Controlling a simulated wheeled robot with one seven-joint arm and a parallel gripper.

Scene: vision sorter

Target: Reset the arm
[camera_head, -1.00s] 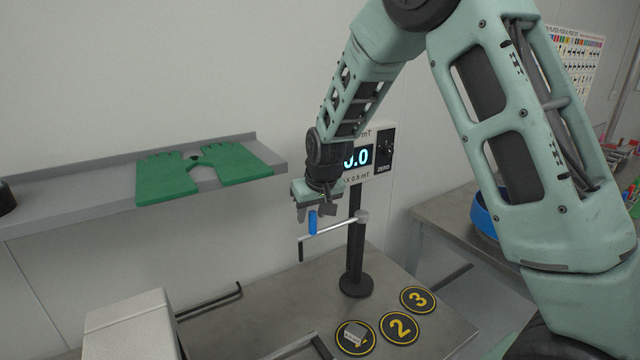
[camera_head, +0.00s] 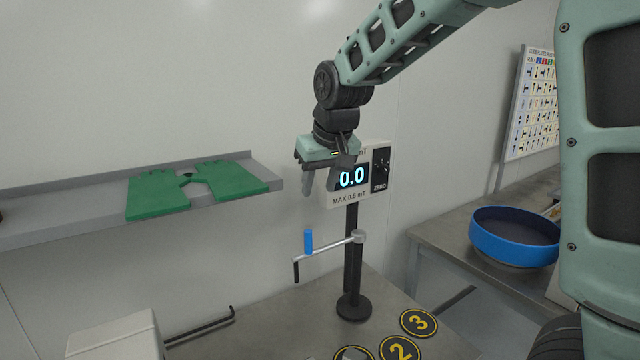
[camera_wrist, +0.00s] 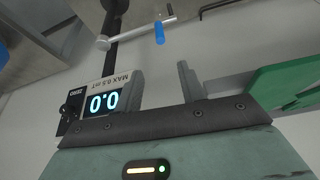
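My gripper (camera_head: 322,180) hangs fingers-down in the head view, in front of the left part of a meter display reading 0.0 (camera_head: 357,175). Its two fingers are apart with nothing between them; the wrist view shows the same open gap between the fingers (camera_wrist: 160,85). A blue cylinder (camera_head: 308,241) stands upright at the arm of a post stand (camera_head: 351,285), below and apart from my gripper. The cylinder also shows in the wrist view (camera_wrist: 159,33), beyond the fingertips. My arm reaches in from the upper right.
Green gloves (camera_head: 195,188) lie on a grey wall shelf (camera_head: 60,222) at left. A light box (camera_head: 115,335) and a black bent rod (camera_head: 205,325) are on the lower left. Round numbered markers (camera_head: 418,322) lie on the table. A blue bowl (camera_head: 512,250) sits on the right bench.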

